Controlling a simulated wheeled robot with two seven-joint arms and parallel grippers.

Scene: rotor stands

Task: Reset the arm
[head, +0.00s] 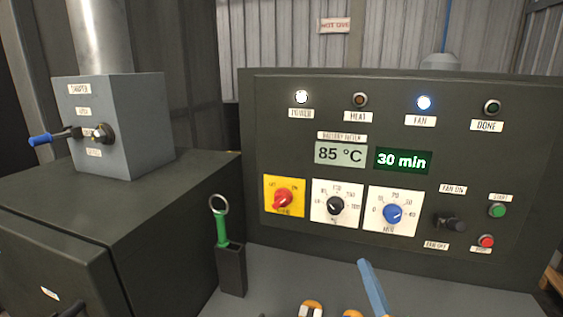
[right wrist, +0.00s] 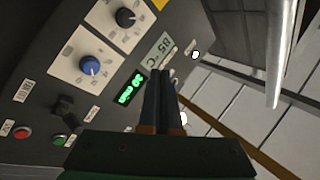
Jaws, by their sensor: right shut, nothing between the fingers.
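My right gripper (head: 364,264) rises from the bottom edge of the head view, in front of the lower part of the control panel. Its blue fingers are together with nothing between them. In the right wrist view the shut fingers (right wrist: 162,74) point toward the panel near its lit display. Whether they touch the panel I cannot tell; no held object shows. My left gripper is not clearly in view.
The dark control panel (head: 300,237) has a red knob (head: 283,198), a black knob (head: 335,206), a blue knob (head: 392,213) and a fan switch (head: 449,222). A green-handled ring tool (head: 221,229) stands in a holder (head: 231,271). A damper box (head: 140,120) with a blue-handled lever (head: 42,139) is left.

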